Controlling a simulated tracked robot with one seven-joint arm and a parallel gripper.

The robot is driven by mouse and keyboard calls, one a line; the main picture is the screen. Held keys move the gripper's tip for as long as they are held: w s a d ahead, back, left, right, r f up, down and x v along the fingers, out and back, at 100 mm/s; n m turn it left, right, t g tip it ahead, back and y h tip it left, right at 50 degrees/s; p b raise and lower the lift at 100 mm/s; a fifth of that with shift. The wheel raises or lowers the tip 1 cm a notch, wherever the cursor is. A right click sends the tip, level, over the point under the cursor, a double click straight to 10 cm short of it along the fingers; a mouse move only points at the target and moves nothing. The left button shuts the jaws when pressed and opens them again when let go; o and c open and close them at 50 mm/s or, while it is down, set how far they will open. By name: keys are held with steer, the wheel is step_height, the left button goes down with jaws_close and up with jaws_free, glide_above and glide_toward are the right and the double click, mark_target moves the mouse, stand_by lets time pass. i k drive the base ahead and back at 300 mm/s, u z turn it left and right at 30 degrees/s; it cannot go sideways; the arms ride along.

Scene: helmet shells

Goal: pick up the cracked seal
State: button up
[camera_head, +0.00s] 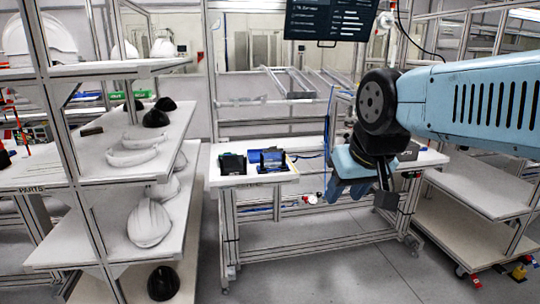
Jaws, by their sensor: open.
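I cannot make out a cracked seal in the head view. Curved white pieces (133,156) lie on the middle shelf at left, too small to tell whether any is cracked. My gripper (385,196) hangs at the right of centre below my blue arm, in front of the workbench (305,165). It is open, with nothing seen between its fingers. It is well apart from the shelf pieces. My arm and gripper hide part of the bench's right side.
A black bin (232,164) and a blue bin (272,160) stand on the bench. The left rack (100,184) holds white helmet shells (149,223) and dark shells (163,283). Another rack (485,198) stands at right. The floor (320,275) in front of the bench is clear.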

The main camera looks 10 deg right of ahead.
mark_target(272, 148)
steer(key=u, duration=0.65)
steer(key=i, duration=2)
steer(key=z, duration=0.65)
steer(key=k, duration=0.8)
steer(key=z, duration=0.15)
steer(key=i, duration=0.8)
steer(key=u, duration=0.05)
